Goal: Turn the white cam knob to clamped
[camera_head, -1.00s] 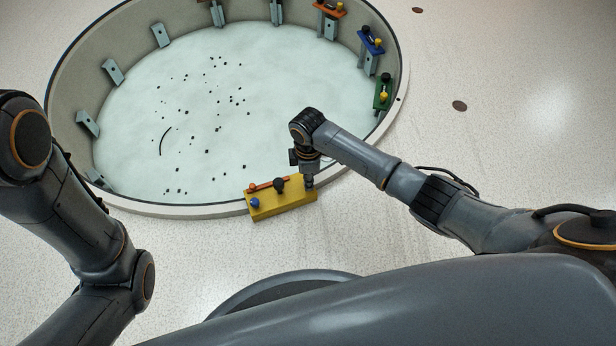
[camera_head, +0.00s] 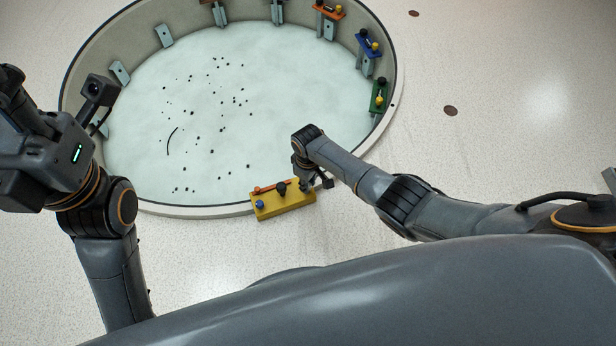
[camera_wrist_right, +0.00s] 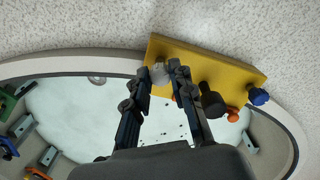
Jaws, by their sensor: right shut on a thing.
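The yellow block (camera_head: 284,206) sits on the near rim of the round basin. It also shows in the right wrist view (camera_wrist_right: 205,64). The white cam knob (camera_wrist_right: 160,74) is at the block's left end in the right wrist view. My right gripper (camera_wrist_right: 160,70) is shut on this knob, with one finger on each side of it. The fingers hide part of the knob, and I cannot read its setting. In the head view the right wrist covers the knob at the block's right end. My left arm shows at the left, but its fingertips do not.
The block also carries a black knob (camera_wrist_right: 211,101), a blue knob (camera_wrist_right: 258,96) and an orange piece (camera_head: 268,188). Green (camera_head: 379,97), blue (camera_head: 368,52) and orange (camera_head: 329,11) blocks stand along the basin's right wall (camera_head: 392,85). Small dark bits lie on the basin floor.

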